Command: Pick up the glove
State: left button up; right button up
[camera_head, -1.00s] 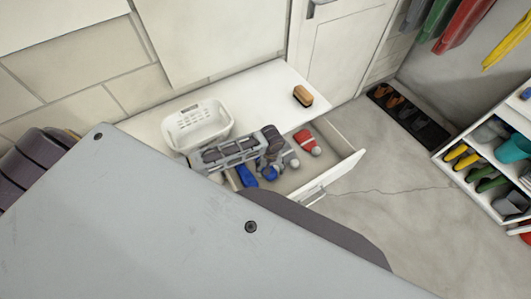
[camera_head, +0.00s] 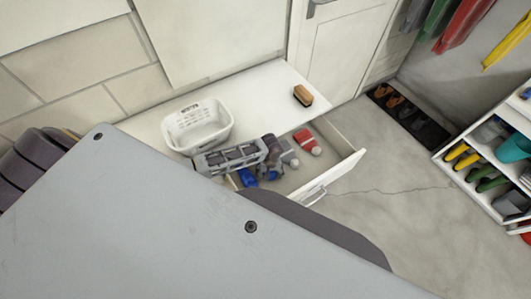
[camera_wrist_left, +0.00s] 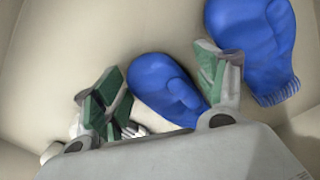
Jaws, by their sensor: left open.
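Blue gloves (camera_head: 247,177) lie in the open drawer in the head view, partly hidden by my left arm and gripper. In the left wrist view one blue glove (camera_wrist_left: 163,82) lies between the fingers, with a whitish part beside it. A second blue glove (camera_wrist_left: 258,45) lies at the right, partly behind the right finger. My left gripper (camera_wrist_left: 158,85) is open, its fingers spread around the first glove; I see no grip on it. It also shows over the drawer in the head view (camera_head: 274,160). A red glove with a white cuff (camera_head: 307,142) lies farther right in the drawer.
The drawer (camera_head: 340,172) stands open below a white bench top (camera_head: 262,92). A white basket (camera_head: 197,126) and a brush (camera_head: 303,96) stand on the bench. A shoe rack (camera_head: 480,185) is at the right. The floor between is clear.

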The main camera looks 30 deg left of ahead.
dwell(0.4)
pick_arm(q)
jog(key=c, duration=0.8)
jog(key=shift+r, duration=0.1)
jog(key=shift+r+p, duration=0.35)
jog(key=shift+r, duration=4.55)
jog(key=shift+s+f, duration=0.1)
jog(key=shift+s, duration=0.05)
